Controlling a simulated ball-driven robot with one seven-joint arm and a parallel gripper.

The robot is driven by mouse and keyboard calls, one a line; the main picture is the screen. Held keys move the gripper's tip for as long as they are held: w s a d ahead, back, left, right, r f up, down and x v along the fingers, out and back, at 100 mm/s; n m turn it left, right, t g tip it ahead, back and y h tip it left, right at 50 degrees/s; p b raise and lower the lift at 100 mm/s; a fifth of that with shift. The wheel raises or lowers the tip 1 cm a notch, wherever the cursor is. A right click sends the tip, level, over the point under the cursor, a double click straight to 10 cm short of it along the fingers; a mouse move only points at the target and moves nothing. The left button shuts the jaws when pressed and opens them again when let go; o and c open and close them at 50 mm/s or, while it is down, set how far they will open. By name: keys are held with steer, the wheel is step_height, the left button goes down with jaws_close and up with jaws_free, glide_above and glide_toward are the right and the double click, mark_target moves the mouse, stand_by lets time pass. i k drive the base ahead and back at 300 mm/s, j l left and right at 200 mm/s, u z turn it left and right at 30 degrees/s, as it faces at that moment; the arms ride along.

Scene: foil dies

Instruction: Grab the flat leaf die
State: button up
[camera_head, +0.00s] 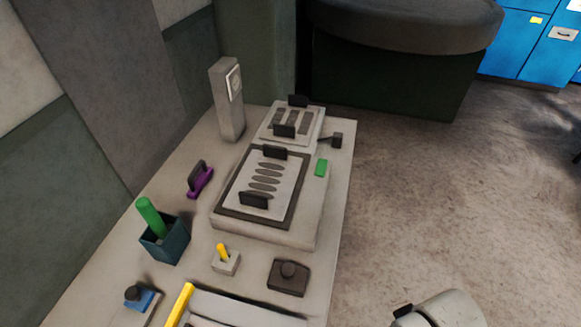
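A pale flat plate with a row of leaf-shaped oval slots (287,186) lies in a dark frame on a raised pale block (262,235); it looks like the flat leaf die. It has two dark upright handles, one at its far end and one at its near end. A second pale plate with straight, bar-like slots (269,129) lies just behind it, also with two dark handles. A pale rounded part with a dark piece at the bottom right edge looks like part of my arm. No gripper fingers show.
The pale bench (341,190) also bears a grey post (228,110), a purple handled tool (199,183), a teal box with a green rod (163,240), a green block (321,168), a dark knobbed block (288,279) and a yellow bar (180,304). Open floor lies to the right.

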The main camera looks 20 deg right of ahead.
mark_target(264, 185)
steer(key=i+l, duration=0.2)
steer(key=l, duration=0.15)
steer(key=i+l, duration=0.15)
steer(key=l, duration=0.2)
steer(key=i+l, duration=0.2)
steer(key=l, duration=0.2)
steer(key=i+l, duration=0.2)
steer(key=l, duration=0.15)
steer(key=i+l, duration=0.2)
steer(key=l, duration=0.15)
steer(key=i+l, duration=0.15)
steer(key=l, duration=0.2)
steer(key=i+l+u, duration=0.15)
steer(key=l+u, duration=0.2)
steer(key=i+l+u, duration=0.1)
steer(key=l+u, duration=0.65)
steer(key=i+l, duration=0.05)
steer(key=l, duration=0.05)
